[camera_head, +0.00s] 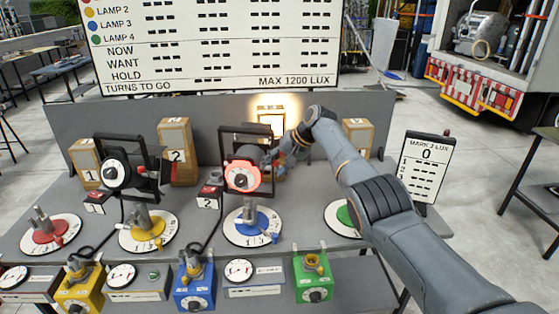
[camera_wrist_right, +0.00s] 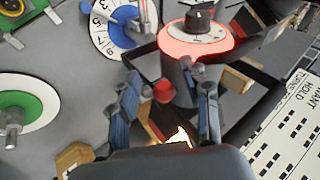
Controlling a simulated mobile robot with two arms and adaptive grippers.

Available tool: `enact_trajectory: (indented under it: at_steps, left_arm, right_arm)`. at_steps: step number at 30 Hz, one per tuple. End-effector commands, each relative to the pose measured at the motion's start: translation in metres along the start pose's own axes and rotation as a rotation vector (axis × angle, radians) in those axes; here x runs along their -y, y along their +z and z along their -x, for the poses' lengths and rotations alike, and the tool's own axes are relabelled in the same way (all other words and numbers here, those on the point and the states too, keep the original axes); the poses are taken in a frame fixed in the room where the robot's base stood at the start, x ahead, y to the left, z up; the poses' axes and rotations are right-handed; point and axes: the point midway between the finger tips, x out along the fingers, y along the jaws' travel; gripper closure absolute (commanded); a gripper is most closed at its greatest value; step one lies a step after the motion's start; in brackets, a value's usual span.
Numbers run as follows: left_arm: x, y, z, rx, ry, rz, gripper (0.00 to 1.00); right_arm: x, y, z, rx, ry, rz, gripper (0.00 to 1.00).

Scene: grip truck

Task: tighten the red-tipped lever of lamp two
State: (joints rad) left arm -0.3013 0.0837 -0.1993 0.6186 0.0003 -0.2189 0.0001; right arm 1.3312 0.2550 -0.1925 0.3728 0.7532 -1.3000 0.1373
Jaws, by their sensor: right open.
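Lamp two (camera_head: 243,137), a black lamp in a yoke on a blue-centred dial, stands at the middle of the bench behind a small "2" sign (camera_head: 208,203). The red tip (camera_wrist_right: 163,91) of the lever lies between the fingers in the right wrist view. My right gripper (camera_head: 284,158) is at the lamp's right side, open around the tip; the fingers look apart from it. The lever's shaft is mostly hidden. My left gripper is not in view.
Another black lamp (camera_head: 125,170) stands to the left. Numbered wooden blocks (camera_head: 176,150) stand behind, one brightly lit. A green-centred dial (camera_head: 341,218) is partly behind my right arm. A lux sign (camera_head: 427,163) stands at right. Coloured boxes with cables line the front.

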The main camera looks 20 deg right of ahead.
Motion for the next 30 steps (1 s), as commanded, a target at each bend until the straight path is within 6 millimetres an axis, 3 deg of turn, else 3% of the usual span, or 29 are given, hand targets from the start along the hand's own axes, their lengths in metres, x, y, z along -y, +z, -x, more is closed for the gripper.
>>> enact_trajectory:
  at_steps: [8,15,21,30]
  left_arm:
    - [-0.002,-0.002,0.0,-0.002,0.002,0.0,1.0]
    - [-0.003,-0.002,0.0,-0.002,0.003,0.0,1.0]
    - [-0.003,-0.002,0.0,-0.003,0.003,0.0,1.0]
    - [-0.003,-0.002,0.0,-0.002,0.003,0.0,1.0]
  right_arm:
    - [-0.001,0.001,0.023,-0.002,0.002,0.002,0.52]
    - [0.0,-0.001,0.077,-0.005,0.0,0.002,0.52]
    - [0.001,-0.001,0.108,-0.004,-0.001,0.002,0.52]
    - [0.002,0.0,0.119,-0.001,-0.001,0.002,0.52]
